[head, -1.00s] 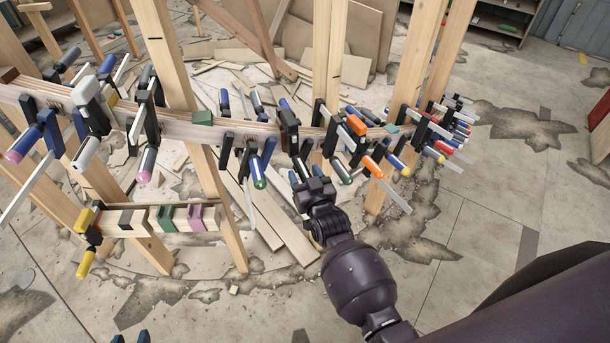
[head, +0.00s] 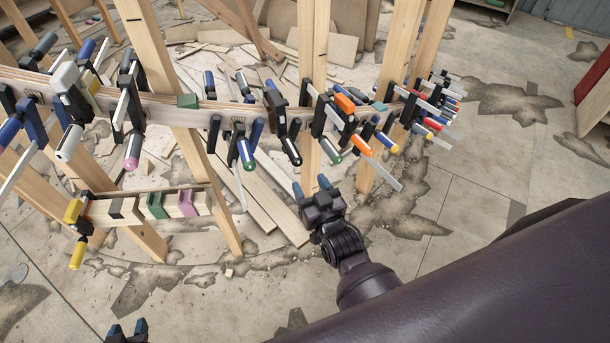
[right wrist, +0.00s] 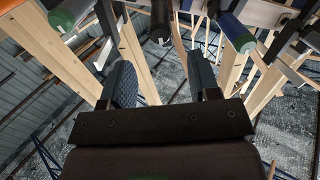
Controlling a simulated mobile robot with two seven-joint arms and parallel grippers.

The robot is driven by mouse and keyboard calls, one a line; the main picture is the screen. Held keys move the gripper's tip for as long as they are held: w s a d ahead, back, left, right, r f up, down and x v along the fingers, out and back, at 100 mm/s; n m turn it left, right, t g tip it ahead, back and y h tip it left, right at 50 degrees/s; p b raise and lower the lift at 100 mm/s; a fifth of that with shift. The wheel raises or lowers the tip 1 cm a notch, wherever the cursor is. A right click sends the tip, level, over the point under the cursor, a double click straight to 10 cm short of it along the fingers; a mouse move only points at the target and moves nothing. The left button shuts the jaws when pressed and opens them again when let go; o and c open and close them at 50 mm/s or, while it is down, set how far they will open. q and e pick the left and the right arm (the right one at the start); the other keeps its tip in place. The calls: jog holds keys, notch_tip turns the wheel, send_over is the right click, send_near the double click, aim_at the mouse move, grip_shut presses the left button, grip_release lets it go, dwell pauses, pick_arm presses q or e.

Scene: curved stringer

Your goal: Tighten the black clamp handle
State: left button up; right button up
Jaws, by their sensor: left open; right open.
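The clamp with the black handle (head: 291,151) sits on the curved wooden stringer (head: 185,113), near the middle of the head view. Its handle hangs down and tilts slightly right. My right gripper (head: 311,186) is open and empty, below and a little right of this handle and apart from it. In the right wrist view, a dark handle (right wrist: 161,24) shows beyond the two open fingers (right wrist: 163,84), roughly between them. My left gripper (head: 128,329) is open at the bottom left edge, far from the clamp, with only its fingertips showing.
A green-ended blue handle (head: 246,153) hangs left of the black one, and another green-ended handle (head: 333,150) right. An orange-handled clamp (head: 361,145) and several more crowd the stringer. Wooden posts (head: 313,60) stand along it.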

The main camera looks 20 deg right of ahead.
jog(key=shift+s, duration=0.25)
jog(key=s+p, duration=0.1)
jog(key=s, duration=0.2)
dwell(0.5)
jog(key=shift+w, duration=0.1)
dwell(0.3)
